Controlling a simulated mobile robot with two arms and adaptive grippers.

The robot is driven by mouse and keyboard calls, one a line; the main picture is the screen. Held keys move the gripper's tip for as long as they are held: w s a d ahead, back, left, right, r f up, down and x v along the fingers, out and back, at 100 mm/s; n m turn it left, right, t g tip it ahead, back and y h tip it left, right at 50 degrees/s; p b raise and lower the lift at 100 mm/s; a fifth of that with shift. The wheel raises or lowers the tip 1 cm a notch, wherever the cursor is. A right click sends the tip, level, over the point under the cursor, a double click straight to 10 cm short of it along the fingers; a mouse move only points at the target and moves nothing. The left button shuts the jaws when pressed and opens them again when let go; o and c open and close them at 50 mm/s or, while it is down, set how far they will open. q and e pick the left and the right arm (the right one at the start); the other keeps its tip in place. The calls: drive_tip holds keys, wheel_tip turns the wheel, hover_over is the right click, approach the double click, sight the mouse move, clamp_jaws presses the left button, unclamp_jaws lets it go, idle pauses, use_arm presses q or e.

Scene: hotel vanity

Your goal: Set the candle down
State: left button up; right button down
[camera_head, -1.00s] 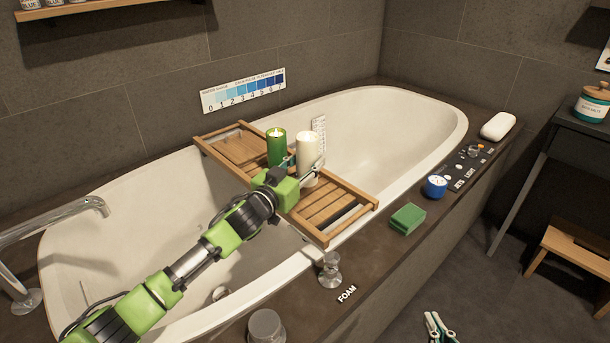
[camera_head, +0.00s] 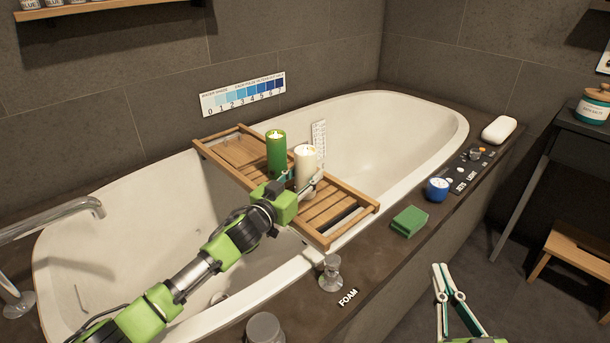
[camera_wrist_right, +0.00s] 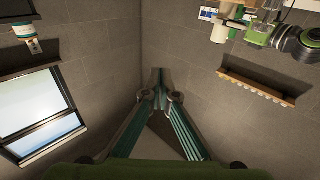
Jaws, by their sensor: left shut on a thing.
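My left gripper (camera_head: 305,184) is shut on a lit cream-white candle (camera_head: 305,162), which is upright over the wooden bath tray (camera_head: 325,238). The candle's lower end is partly hidden by the gripper, so I cannot tell whether it touches the slats. A lit green candle (camera_head: 276,152) stands upright just behind and left of it on the tray. My right gripper (camera_head: 441,267) is empty over the floor at the lower right. Its fingers come together at the tips in the right wrist view (camera_wrist_right: 159,75).
The tray spans the white bathtub (camera_head: 410,120). A green sponge (camera_head: 408,221), a blue candle (camera_head: 436,188), a control panel (camera_head: 470,166) and a white bar (camera_head: 498,129) lie along the rim. A glass knob (camera_head: 330,272) stands at the front edge. A faucet (camera_head: 70,209) is at left.

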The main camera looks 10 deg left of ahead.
use_arm(q)
drive_tip(key=o, duration=1.1)
drive_tip(key=shift+o, duration=0.8)
use_arm(e)
drive_tip(key=shift+r, duration=0.1)
use_arm(q)
drive_tip(key=shift+s+a, duration=0.1)
drive_tip(key=shift+s, duration=0.15)
drive_tip(key=p+v, duration=0.2)
drive_tip(key=v, duration=0.9)
drive_tip(key=shift+s+p, duration=0.25)
drive_tip(key=shift+p, duration=0.1)
use_arm(e)
drive_tip(key=s+d+f+g+h, duration=0.1)
drive_tip(key=s+f+g, duration=0.1)
drive_tip(key=f, duration=0.4)
drive_tip(key=s+d+f+g+h, duration=0.1)
drive_tip(key=s+d+f+g, duration=0.1)
drive_tip(key=f+g, duration=0.3)
drive_tip(key=shift+s+f, duration=0.35)
drive_tip(key=shift+f, duration=0.65)
use_arm(q)
drive_tip(key=shift+r, duration=0.15)
